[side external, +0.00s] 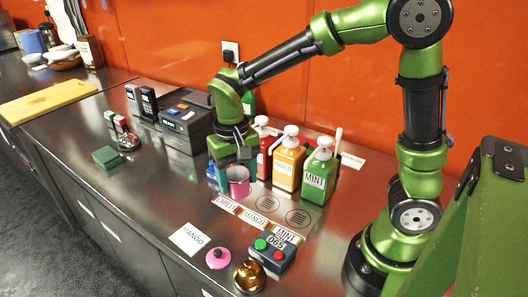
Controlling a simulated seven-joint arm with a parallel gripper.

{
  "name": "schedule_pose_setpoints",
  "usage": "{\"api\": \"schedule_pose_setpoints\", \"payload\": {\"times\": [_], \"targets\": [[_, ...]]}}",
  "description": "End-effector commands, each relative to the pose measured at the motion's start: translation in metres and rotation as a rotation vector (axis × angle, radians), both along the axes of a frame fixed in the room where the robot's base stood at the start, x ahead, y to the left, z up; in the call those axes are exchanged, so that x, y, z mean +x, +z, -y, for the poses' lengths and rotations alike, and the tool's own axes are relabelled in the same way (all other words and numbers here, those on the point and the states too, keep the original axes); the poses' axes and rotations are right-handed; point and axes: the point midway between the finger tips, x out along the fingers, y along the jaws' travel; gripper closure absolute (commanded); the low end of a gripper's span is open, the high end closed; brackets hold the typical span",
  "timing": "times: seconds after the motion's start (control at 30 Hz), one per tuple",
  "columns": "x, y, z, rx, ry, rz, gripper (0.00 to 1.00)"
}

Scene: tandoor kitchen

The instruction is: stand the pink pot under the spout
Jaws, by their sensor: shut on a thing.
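The pink pot (238,188) is upright at the front left of the pump bottles, with my gripper (236,172) shut on it from above. I cannot tell whether its base touches the counter. The red bottle (264,164) is behind the pot, partly hidden by my gripper. The orange mango bottle (287,167) and green mint bottle (317,181) stand to its right, with white pump heads. Two ring marks (298,217) show on the counter in front of these two bottles. The red bottle's spout is hard to make out.
Chilli, mango and mint labels (254,217) lie in front. A button box reading 065 (272,256), a pink lid (218,258) and a brass dome (249,276) stand nearer. A dark machine (188,122) and a small blue thing (212,176) are left.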

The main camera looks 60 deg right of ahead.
Motion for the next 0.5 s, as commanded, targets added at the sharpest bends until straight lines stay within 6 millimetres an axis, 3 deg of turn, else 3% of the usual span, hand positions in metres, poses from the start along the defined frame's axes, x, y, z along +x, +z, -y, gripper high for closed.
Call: {"api": "schedule_pose_setpoints", "payload": {"times": [0.3, 0.5], "targets": [[0.022, 0.033, 0.042, 0.017, 0.433, 0.011, 0.76], [0.032, 0.048, 0.072, 0.011, 0.466, 0.032, 0.76]]}}
